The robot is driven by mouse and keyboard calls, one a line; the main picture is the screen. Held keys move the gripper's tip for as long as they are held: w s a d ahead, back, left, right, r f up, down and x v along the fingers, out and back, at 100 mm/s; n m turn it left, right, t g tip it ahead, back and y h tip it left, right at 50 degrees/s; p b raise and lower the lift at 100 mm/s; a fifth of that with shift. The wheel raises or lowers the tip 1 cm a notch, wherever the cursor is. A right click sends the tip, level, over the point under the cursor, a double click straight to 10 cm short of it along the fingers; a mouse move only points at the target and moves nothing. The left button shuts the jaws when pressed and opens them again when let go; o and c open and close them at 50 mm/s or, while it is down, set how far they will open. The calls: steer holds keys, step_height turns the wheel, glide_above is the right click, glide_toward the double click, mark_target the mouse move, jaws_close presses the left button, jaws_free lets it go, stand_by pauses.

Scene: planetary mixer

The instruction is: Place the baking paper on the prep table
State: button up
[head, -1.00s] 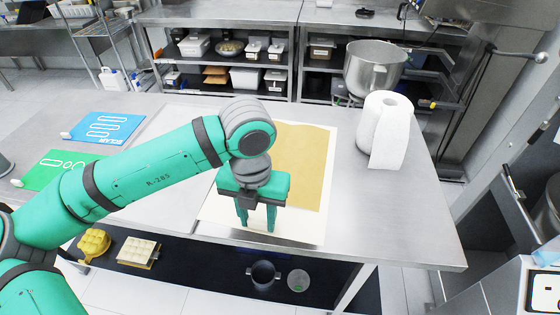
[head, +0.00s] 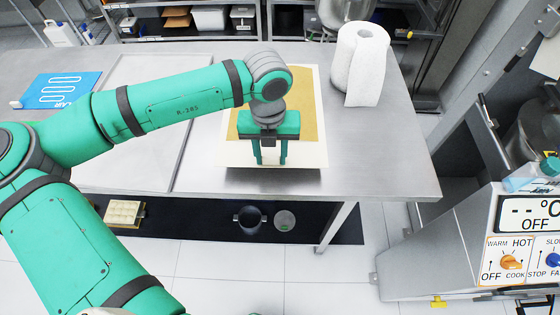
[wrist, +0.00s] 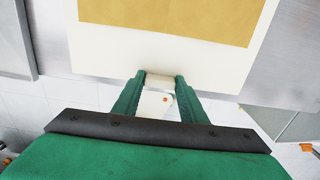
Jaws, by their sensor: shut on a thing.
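The baking paper (head: 308,120) is a tan sheet with a pale white border, seen also in the wrist view (wrist: 165,20). My gripper (head: 270,163) is shut on the middle of its near edge; the wrist view shows the fingers (wrist: 150,80) closed around a small pale part there. The paper extends over the prep table (head: 385,165). A dark shadow shows under its near edge, which looks slightly raised. Whether its far part touches the table is unclear. My arm hides part of its left side.
A white paper roll (head: 360,65) stands right of the paper, close to it. A control panel (head: 520,235) is at the far right. The front right of the tabletop is clear.

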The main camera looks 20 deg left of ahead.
steer(key=shift+w+d+f, duration=0.8)
steer(key=shift+d+f, duration=0.15)
steer(key=shift+f, duration=0.15)
steer(key=f, duration=0.3)
steer(key=shift+w+d+f, duration=0.1)
steer(key=shift+w+f, duration=0.1)
steer(key=shift+f, duration=0.1)
steer(key=o, duration=1)
steer(key=shift+r, duration=0.1)
step_height(320, 180, up, 12)
steer(key=shift+s+f, duration=0.1)
